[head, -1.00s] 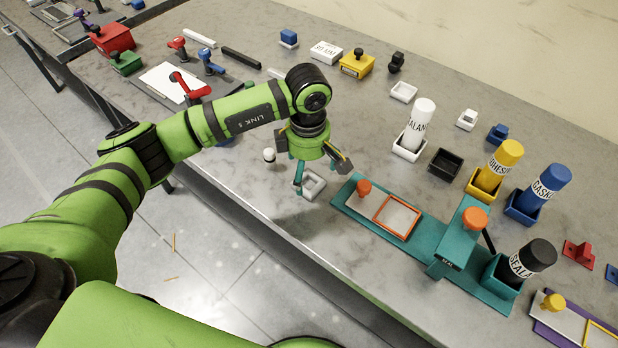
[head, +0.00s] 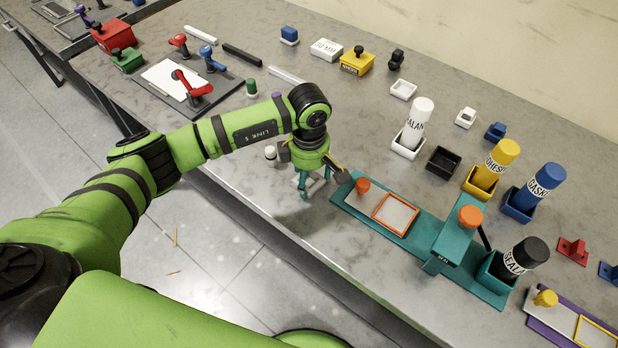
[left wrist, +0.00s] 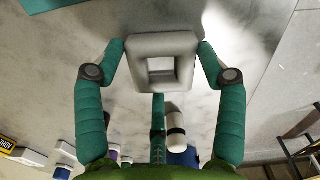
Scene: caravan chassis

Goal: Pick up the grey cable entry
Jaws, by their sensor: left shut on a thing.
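The grey cable entry (left wrist: 136,62) is a square frame with a square opening through its middle. In the left wrist view it sits between the two teal fingers of my left gripper (left wrist: 161,50), with a fingertip at each side. In the head view my left gripper (head: 314,187) points down near the front edge of the bench, shut on the cable entry, which is mostly hidden behind the fingers. I cannot tell whether it still touches the bench. My right gripper is not in view.
A teal fixture (head: 420,238) with an orange frame stands just right of my left gripper. A small white-topped object (head: 270,154) is close on its left. Tubes in holders, such as the white one (head: 417,124), stand farther right. The grey bench (head: 345,125) behind the gripper is clear.

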